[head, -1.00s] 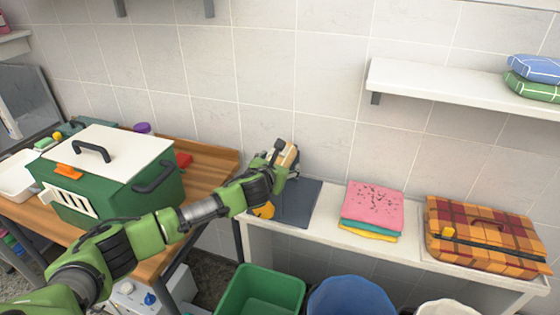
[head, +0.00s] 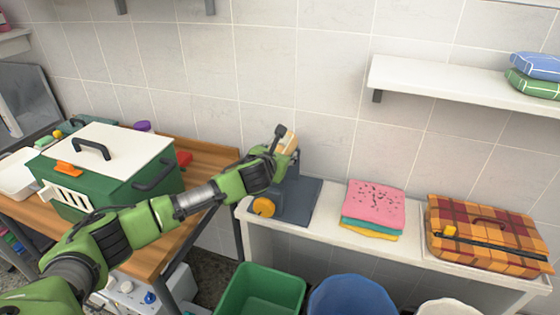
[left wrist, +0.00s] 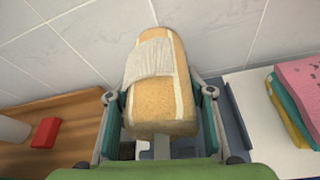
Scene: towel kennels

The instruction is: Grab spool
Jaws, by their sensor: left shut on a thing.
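My left gripper (head: 281,150) is shut on the spool (head: 288,143), a tan, rounded piece with a white band and pale stripes. In the left wrist view the spool (left wrist: 157,85) stands between the two fingers of the gripper (left wrist: 158,100). The gripper hides part of the spool, and I cannot tell whether the spool still touches the device. My right gripper is not in view.
Folded pink, teal and yellow towels (head: 373,207) and a plaid case (head: 485,235) lie right on the counter (head: 333,237). A green kennel (head: 117,183) stands on the wooden table at left. Green (head: 258,290) and blue (head: 350,298) bins stand below. A wall shelf (head: 450,84) is above right.

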